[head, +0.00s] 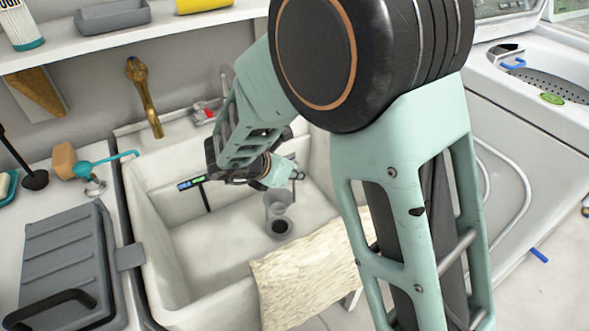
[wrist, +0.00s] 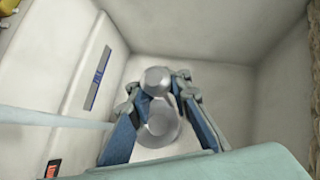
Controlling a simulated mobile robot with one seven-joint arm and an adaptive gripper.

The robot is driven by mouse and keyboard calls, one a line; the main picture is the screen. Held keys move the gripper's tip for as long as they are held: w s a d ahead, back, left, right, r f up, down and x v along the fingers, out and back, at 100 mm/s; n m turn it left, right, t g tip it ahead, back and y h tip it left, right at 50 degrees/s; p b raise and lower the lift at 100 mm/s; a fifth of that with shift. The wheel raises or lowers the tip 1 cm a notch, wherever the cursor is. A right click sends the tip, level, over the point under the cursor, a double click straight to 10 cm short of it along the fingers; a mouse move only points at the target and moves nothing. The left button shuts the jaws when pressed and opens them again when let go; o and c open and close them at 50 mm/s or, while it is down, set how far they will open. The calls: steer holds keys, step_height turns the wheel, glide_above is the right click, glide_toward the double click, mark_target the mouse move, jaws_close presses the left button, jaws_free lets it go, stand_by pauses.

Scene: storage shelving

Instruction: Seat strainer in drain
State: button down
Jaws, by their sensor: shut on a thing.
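My gripper (head: 279,186) reaches down into the white sink (head: 190,247). It is shut on the grey metal strainer (head: 277,203), which hangs below the fingers, above the drain. In the wrist view the strainer (wrist: 156,81) shows as a shiny rounded piece between the fingertips of my gripper (wrist: 158,88). A larger pale round shape lies below it between the fingers; I cannot tell whether it is part of the strainer. The drain (head: 280,228) is a dark hole with a grey ring in the sink floor. The strainer appears apart from it, though the gap is hard to judge.
A cream cloth (head: 310,270) hangs over the sink's front edge. A brass faucet (head: 144,95) stands behind the sink. A grey lidded box (head: 62,262) sits on the left counter. A washing machine (head: 530,130) stands on the right. The sink floor around the drain is clear.

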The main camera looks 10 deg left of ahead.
steer(key=shift+f+b, duration=2.95)
steer(key=shift+f, duration=0.9)
steer(key=shift+f+b, duration=0.1)
steer(key=shift+b, duration=0.25)
steer(key=shift+f, duration=1.15)
steer(key=c, duration=1.7)
jaws_free()
glide_toward(293, 199)
steer(key=shift+s+a+r, duration=0.1)
steer(key=shift+a+r, duration=0.15)
steer(key=shift+r, duration=0.2)
